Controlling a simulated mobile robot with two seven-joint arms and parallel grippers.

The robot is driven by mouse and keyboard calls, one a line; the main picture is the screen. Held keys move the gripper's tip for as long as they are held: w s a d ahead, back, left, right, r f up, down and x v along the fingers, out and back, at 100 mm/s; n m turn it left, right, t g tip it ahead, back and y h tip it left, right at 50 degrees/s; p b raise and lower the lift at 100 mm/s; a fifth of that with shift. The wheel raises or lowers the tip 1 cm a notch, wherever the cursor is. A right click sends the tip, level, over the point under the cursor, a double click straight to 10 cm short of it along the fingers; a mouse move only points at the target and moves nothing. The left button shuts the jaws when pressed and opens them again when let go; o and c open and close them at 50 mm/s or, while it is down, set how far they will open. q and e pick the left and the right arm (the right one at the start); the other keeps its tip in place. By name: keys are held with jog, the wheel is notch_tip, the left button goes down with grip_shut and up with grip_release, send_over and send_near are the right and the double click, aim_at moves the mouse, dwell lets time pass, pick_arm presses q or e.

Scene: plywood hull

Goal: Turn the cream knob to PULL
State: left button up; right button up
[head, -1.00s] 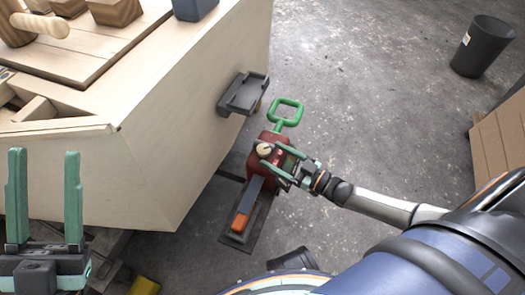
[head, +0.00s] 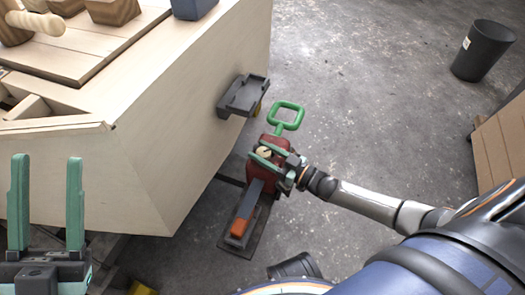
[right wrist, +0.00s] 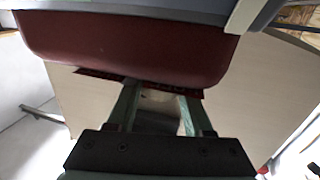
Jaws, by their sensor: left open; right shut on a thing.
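The cream knob (head: 264,152) is on the red unit (head: 255,171) beside the plywood hull. My right gripper (head: 262,151) reaches it from the right and is shut on it, with one green finger on each side. In the right wrist view, the cream knob (right wrist: 158,98) shows between the fingers of my right gripper (right wrist: 157,92), below the red housing (right wrist: 130,50). The PULL marking and the knob's pointing direction cannot be read. My left gripper (head: 46,158) is open and empty at the lower left, far from the knob.
A green loop handle (head: 286,115) rises behind the knob. A grey bar with an orange end (head: 239,228) extends in front. A dark bracket (head: 243,96) sticks out of the hull (head: 160,130). A black bin (head: 482,52) stands on open floor at the upper right.

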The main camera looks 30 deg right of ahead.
grip_shut()
jog(key=shift+a+r+m+t+h+p, duration=0.15)
jog(key=shift+m+t+h+p, duration=0.25)
jog(key=shift+m+h+p, duration=0.45)
jog(key=shift+m+t+h+p, duration=0.4)
jog(key=shift+m+h+p, duration=0.15)
jog(key=shift+h+p, duration=0.4)
jog(key=shift+m+h+p, duration=0.35)
jog(key=shift+m+h, duration=0.25)
jog(key=shift+h, duration=0.4)
pick_arm(q)
jog(key=shift+s+a+r+p, duration=0.1)
jog(key=shift+a+r+p, duration=0.1)
jog(key=shift+r, duration=1.2)
jog(key=shift+a+r+p, duration=0.15)
jog(key=shift+r+p, duration=0.05)
jog(key=shift+r, duration=1.2)
pick_arm(e)
jog(key=shift+m+t+h, duration=0.3)
jog(key=shift+m+h, duration=0.5)
jog(key=shift+h, duration=0.6)
pick_arm(q)
jog(key=shift+r, duration=0.1)
pick_arm(e)
jog(key=shift+d, duration=0.2)
pick_arm(q)
jog(key=shift+n, duration=0.3)
pick_arm(e)
jog(key=o, duration=0.6)
grip_release()
